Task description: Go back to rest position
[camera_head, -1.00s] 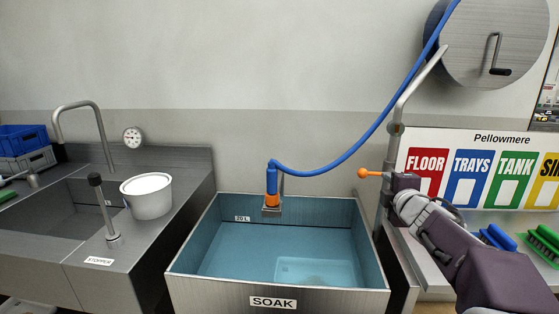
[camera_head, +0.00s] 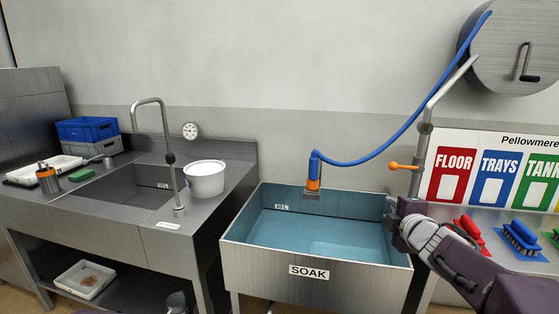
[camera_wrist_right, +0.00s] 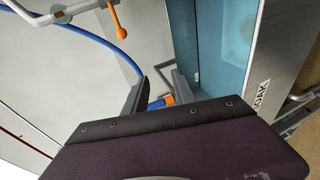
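My right gripper (camera_head: 391,212) is at the right edge of the soak tank (camera_head: 232,262), which holds blue water. In the right wrist view its two fingers (camera_wrist_right: 160,92) stand apart with nothing held between them. The blue hose with its orange-tipped nozzle (camera_head: 314,175) hangs at the tank's back wall, apart from the gripper; the nozzle also shows beyond the fingers in the right wrist view (camera_wrist_right: 161,102). A dark grey part at the bottom edge of the head view (camera_head: 176,302) may be my left gripper; its fingers are not clear.
An orange-knobbed lever (camera_head: 403,166) on the upright pipe is just above my right gripper. Red (camera_head: 471,234) and blue (camera_head: 521,238) brushes lie on the right-hand shelf. A steel sink (camera_head: 125,190) and a white bucket (camera_head: 205,178) stand left of the tank.

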